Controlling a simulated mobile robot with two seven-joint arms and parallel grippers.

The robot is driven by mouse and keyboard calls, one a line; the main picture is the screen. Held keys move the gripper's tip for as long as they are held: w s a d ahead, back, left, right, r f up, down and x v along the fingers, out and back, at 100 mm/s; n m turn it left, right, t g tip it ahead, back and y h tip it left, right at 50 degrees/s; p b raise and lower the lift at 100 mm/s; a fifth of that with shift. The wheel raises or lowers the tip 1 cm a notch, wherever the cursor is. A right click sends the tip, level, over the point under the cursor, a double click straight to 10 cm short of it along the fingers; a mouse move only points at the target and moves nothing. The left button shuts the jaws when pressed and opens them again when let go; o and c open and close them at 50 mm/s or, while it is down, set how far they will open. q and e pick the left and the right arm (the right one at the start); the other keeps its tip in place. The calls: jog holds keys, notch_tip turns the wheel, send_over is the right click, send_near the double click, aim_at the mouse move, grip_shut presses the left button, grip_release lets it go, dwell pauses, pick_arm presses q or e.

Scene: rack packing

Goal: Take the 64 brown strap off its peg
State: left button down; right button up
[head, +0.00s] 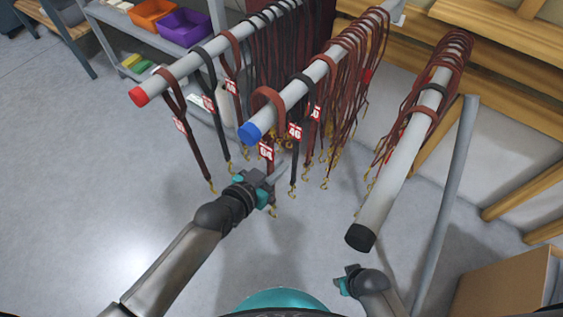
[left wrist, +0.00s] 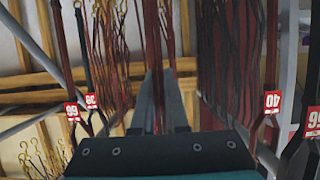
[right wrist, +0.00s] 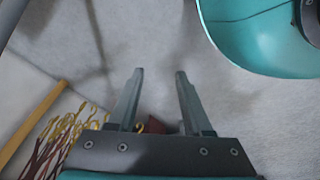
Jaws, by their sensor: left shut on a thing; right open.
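The brown strap with the red 64 tag (head: 266,151) hangs by its loop (head: 268,95) over the front end of the blue-tipped peg (head: 250,131). My left gripper (head: 280,173) is at the strap just below the tag. In the left wrist view its fingers (left wrist: 157,80) are closed together on a brown strap (left wrist: 155,35); no number shows there. The strap's lower end with its brass hook is partly hidden behind the gripper in the head view. My right gripper (right wrist: 160,75) is open and empty, low near the front, away from the pegs.
A dark strap tagged 46 (head: 295,131) hangs close behind the 64 strap, with several more further back. A red-tipped peg (head: 139,96) stands left and a black-tipped peg (head: 361,237) right, both with straps. A cardboard box (head: 500,283) is at lower right. The left floor is clear.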

pick_arm(q)
jog(key=s+a+p, duration=0.3)
jog(key=s+a, duration=0.7)
jog(key=s, duration=0.3)
jog(key=shift+s, duration=0.35)
pick_arm(e)
jog(key=s+d+f, duration=0.4)
jog(key=s, duration=0.1)
jog(key=shift+s+f, duration=0.15)
jog(key=shift+s, duration=0.15)
jog(key=shift+d, duration=0.1)
